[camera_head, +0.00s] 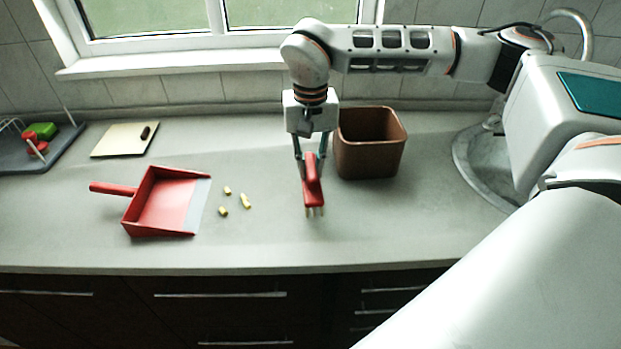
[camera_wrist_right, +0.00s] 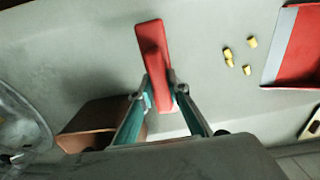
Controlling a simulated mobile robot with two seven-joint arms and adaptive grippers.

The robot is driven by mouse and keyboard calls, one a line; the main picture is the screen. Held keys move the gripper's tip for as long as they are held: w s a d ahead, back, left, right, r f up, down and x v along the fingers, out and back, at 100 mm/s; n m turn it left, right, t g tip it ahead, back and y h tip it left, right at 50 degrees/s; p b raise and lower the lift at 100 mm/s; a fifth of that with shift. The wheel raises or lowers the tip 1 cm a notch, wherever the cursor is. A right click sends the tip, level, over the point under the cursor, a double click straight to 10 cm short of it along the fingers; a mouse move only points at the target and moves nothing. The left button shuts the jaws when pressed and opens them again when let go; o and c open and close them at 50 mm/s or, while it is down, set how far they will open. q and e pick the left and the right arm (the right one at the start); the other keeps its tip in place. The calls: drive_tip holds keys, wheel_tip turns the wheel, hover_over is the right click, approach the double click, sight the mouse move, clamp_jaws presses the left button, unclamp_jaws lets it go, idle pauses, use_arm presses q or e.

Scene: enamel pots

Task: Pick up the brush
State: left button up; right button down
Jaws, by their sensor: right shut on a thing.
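The red brush (camera_head: 313,186) is between the fingers of my right gripper (camera_head: 310,160), in front of the brown bin. Its pale bristles point down toward the counter. In the right wrist view the brush (camera_wrist_right: 154,62) runs between the two teal fingers of the gripper (camera_wrist_right: 160,92), which are shut on it. I cannot tell for sure whether the bristles touch the counter. My left gripper is in neither view.
A red dustpan (camera_head: 165,203) lies to the left, with several yellow pieces (camera_head: 245,201) between it and the brush. A brown bin (camera_head: 368,143) stands close on the right, before a sink (camera_head: 470,165). A cutting board (camera_head: 124,140) and a dish rack (camera_head: 50,150) are at far left.

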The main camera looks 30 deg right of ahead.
wheel_tip(320, 180, up, 15)
drive_tip(key=s+a+f+n, duration=0.1)
drive_tip(key=a+f+n, duration=0.1)
drive_tip(key=f, duration=0.6)
drive_tip(key=s+a+f+n, duration=0.2)
drive_tip(key=a+f, duration=0.3)
drive_tip(key=f, duration=0.3)
drive_tip(key=shift+s+f+n+p, duration=0.15)
drive_tip(key=shift+s+n+p, duration=0.2)
drive_tip(key=shift+n, duration=0.35)
drive_tip(key=shift+w, duration=0.1)
